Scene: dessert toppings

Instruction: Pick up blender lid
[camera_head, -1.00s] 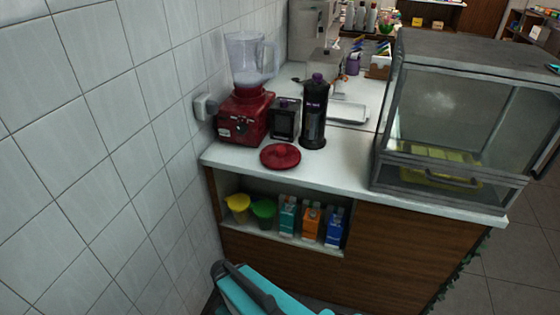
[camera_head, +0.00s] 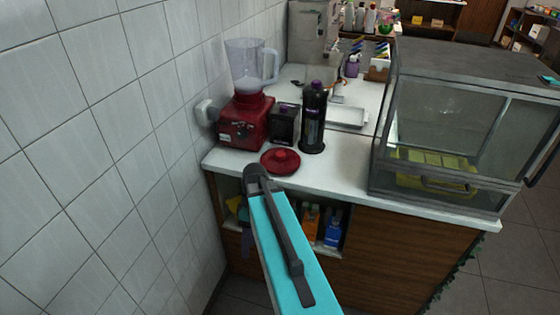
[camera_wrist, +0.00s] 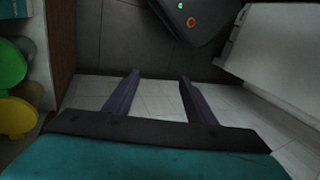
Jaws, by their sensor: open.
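The blender lid (camera_head: 281,160) is a round dark red disc with a raised knob, lying flat near the counter's front edge. The red blender (camera_head: 245,120) with its clear jug (camera_head: 249,66) stands behind it to the left, by the wall. My teal arm reaches up to just in front of the counter edge, below the lid. In the wrist view, my gripper (camera_wrist: 158,90) is open, its two purple fingers apart with nothing between them. It points down towards the floor, and the lid is not in that view. In the head view the fingers are mostly hidden behind the arm.
A black dispenser (camera_head: 313,117) and a small black box (camera_head: 284,124) stand behind the lid. A glass display case (camera_head: 455,130) fills the counter's right side. A shelf under the counter holds cartons (camera_head: 333,227); green and yellow cups (camera_wrist: 14,116) show in the wrist view.

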